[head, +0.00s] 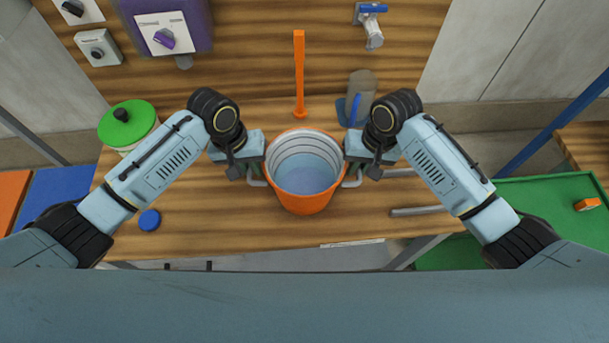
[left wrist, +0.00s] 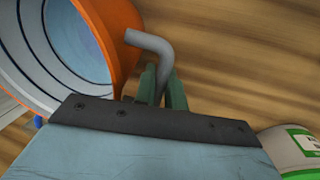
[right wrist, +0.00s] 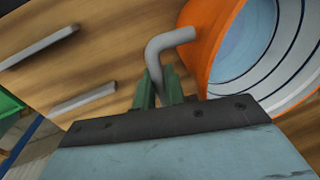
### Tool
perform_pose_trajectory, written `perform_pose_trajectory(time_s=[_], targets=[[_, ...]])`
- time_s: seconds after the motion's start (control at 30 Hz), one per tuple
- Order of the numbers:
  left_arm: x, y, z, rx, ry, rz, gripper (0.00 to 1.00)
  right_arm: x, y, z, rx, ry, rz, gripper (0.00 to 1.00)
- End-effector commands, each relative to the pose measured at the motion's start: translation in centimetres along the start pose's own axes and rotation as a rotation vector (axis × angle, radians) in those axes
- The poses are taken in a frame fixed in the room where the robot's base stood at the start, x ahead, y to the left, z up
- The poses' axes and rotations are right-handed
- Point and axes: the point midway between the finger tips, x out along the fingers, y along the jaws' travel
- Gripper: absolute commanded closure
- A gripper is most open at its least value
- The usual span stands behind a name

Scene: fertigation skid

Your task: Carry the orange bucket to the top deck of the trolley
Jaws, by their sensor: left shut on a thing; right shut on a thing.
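The orange bucket (head: 305,203) stands upright at the middle of the wooden bench, with pale rings inside and what looks like bluish liquid. It has a grey bent handle on each side. My left gripper (head: 256,171) is shut on the left handle (left wrist: 152,45), and its green fingers show in the left wrist view (left wrist: 163,88). My right gripper (head: 353,172) is shut on the right handle (right wrist: 168,42), with its fingers in the right wrist view (right wrist: 160,88). A green deck (head: 545,232) at the right appears to be the trolley's top; its lower part is hidden.
A green-lidded tub (head: 127,123) and a blue cap (head: 149,220) are left of the bucket. An orange upright (head: 299,75) and a grey cylinder (head: 362,88) stand behind it. Grey bars (head: 417,210) lie right. A small orange object (head: 587,204) sits on the green deck.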

Motion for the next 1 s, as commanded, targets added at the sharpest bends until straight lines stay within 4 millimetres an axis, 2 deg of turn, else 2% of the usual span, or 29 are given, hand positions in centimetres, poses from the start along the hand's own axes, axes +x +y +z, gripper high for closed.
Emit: perform_pose_trajectory(time_s=[0.37, 0.8, 1.0], targets=[[-0.9, 0.3, -0.1, 0.001, 0.004, 0.003, 1.00, -0.8, -0.2, -0.1, -0.001, 0.003, -0.002, 1.00], [-4.2, 0.9, -0.1, 0.001, 0.003, 0.003, 1.00, -4.2, -0.9, -0.1, -0.001, 0.003, -0.003, 1.00], [-5.0, 1.1, -0.1, 0.001, 0.003, 0.003, 1.00, -5.0, -1.1, -0.1, -0.001, 0.003, -0.003, 1.00]])
